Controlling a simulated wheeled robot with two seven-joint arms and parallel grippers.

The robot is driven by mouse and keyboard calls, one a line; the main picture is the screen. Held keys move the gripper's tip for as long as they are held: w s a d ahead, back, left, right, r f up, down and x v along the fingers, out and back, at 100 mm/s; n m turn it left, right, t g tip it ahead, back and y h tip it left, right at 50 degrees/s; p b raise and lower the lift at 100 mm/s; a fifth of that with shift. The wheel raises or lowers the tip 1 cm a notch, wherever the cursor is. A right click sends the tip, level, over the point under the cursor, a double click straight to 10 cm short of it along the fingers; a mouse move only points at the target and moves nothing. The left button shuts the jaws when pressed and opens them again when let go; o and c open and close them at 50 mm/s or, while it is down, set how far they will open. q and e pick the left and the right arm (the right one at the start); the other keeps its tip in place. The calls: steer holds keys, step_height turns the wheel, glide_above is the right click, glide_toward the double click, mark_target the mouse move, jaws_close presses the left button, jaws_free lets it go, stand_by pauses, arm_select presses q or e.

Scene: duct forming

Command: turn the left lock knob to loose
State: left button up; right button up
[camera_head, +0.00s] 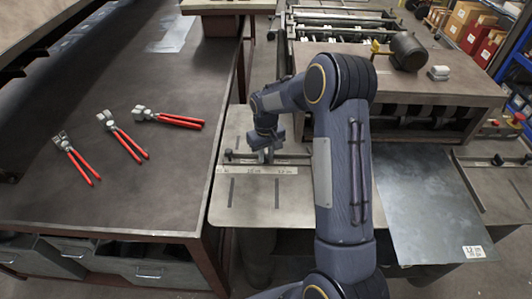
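My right gripper (267,154) points down over the small metal table (240,205), at a bar with a white scale strip (258,170). Its fingers are small and dark here, and I cannot tell whether they are apart or closed on something. A small dark knob (228,153) shows at the left end of the bar, to the left of the gripper and apart from it. Another dark knob (497,160) stands on the bar at the far right. The knobs' lock positions cannot be read. My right arm covers the middle of the bar. My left gripper is out of view.
A workbench (120,200) at the left holds several red-handled pliers (122,138). A machine with rollers and a brown top (440,85) stands behind the table. A sheet of metal (425,210) lies at the right. Shelves with boxes stand at the far right.

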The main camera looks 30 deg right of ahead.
jaws_close()
steer(key=shift+f+n, duration=0.1)
steer(key=shift+n, duration=0.2)
steer(key=shift+n+b, duration=0.45)
steer(key=shift+n, duration=0.05)
jaws_free()
steer(key=shift+r, duration=0.25)
